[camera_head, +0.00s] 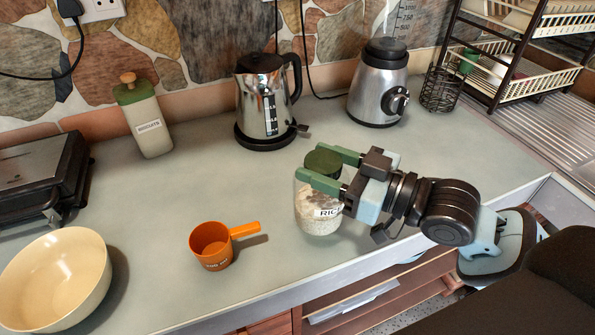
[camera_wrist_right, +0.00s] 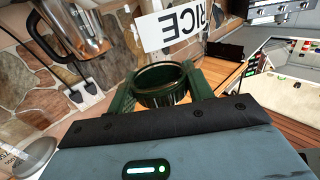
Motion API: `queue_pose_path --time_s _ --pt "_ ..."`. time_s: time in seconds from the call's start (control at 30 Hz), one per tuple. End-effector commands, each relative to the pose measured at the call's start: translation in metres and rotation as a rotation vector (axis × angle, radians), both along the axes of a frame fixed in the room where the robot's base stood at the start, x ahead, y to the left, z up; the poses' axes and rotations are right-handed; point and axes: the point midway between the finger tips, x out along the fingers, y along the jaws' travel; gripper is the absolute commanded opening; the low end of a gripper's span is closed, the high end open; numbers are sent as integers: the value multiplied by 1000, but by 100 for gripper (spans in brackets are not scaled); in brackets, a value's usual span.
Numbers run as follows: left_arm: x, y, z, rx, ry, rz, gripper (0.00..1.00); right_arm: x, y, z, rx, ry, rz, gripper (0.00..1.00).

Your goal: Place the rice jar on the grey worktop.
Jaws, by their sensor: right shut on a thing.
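The rice jar (camera_head: 318,212) is clear glass with white contents, a dark green lid and a white label. My right gripper (camera_head: 333,169) reaches in from the right and is shut on the jar near its lid, with one green finger on each side. The jar is about upright over the grey worktop (camera_head: 300,270); I cannot tell whether its base touches. In the right wrist view the green lid (camera_wrist_right: 160,85) sits between the fingers, with the RICE label (camera_wrist_right: 172,27) beyond it. My left gripper is not in view.
An orange measuring cup (camera_head: 212,248) stands left of the jar, and a cream bowl (camera_head: 60,275) is at the front left. A kettle (camera_head: 262,100), blender (camera_head: 378,85) and biscuits jar (camera_head: 145,120) stand along the back. Worktop between cup and kettle is clear.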

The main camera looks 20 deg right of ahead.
Motion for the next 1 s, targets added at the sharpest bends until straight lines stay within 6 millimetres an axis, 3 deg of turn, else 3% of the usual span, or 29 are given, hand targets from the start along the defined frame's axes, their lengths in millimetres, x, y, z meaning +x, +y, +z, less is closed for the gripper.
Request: queue_pose_path --time_s 0.2,0.7,1.0 --pt "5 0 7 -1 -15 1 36 23 21 1 4 -7 -1 0" --pt "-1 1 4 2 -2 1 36 33 32 -1 4 -6 1 0" --pt "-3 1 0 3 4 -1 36 33 32 -33 1 -1 0 0"
